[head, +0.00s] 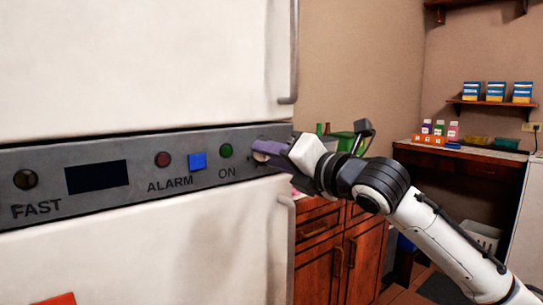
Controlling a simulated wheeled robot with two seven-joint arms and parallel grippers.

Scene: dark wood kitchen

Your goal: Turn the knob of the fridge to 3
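The fridge (130,80) is white, with a grey control panel (120,205) across it between its upper and lower doors. My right gripper (264,151) is at the right end of this panel, with its fingers against or very near it. The knob cannot be made out clearly; the gripper covers that spot, and a small pale part shows by the fingertips. Whether the fingers are closed around the knob, and where the knob points, cannot be told. My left gripper is not in view.
The panel has a dark display (97,177), a red light (162,159), a blue square button (197,161) and a green light (226,151). Door handles (289,60) stick out at the fridge's right edge. A wooden cabinet (325,245) stands beside it, with green items on top.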

